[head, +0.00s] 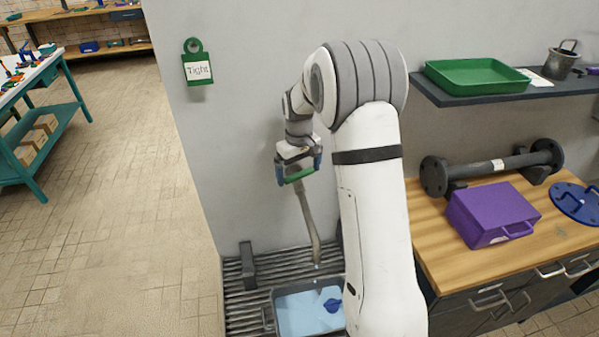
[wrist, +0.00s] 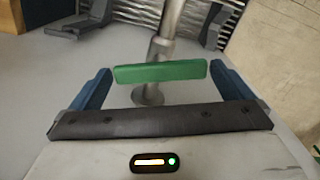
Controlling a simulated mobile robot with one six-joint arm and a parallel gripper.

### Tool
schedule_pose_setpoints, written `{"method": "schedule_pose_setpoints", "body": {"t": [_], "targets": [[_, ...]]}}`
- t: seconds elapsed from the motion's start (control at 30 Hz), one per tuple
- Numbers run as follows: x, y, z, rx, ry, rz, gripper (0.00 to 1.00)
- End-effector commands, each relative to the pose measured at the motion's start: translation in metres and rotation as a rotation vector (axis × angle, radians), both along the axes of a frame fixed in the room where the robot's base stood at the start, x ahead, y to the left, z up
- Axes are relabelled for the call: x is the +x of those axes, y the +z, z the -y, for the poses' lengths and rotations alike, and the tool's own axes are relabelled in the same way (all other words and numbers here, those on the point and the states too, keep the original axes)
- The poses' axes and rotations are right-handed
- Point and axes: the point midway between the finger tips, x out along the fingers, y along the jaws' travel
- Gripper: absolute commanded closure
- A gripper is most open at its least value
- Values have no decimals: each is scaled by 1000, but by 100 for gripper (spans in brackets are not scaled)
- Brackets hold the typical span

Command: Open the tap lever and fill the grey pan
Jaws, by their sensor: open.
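The green tap lever (head: 298,175) is a flat bar at the top of a grey tap with a long spout (head: 312,225). My gripper (head: 299,172) is open around the lever. In the wrist view the lever (wrist: 160,72) lies crosswise between the blue fingers of my gripper (wrist: 160,85), with a narrow gap at each end. The grey pan (head: 271,297) stands on the slatted grating below the spout. It holds light blue water (head: 300,313) and a small dark blue object (head: 332,305). My arm hides the pan's right side. I cannot tell whether water is running.
A dark upright block (head: 247,265) stands on the grating (head: 240,300) left of the pan. A green tag reading "Tight" (head: 198,70) hangs on the wall. The wooden counter (head: 440,250) at right carries a purple box (head: 492,213).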

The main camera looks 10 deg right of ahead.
Motion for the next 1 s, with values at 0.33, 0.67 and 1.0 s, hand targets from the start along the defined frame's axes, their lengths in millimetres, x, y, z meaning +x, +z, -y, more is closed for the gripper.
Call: {"method": "schedule_pose_setpoints", "body": {"t": [0.33, 0.67, 1.0], "targets": [[0, -19, 1, 0, -1, 0, 0], [0, -19, 1, 0, -2, 1, 16], [0, -20, 2, 0, 40, 2, 32]]}}
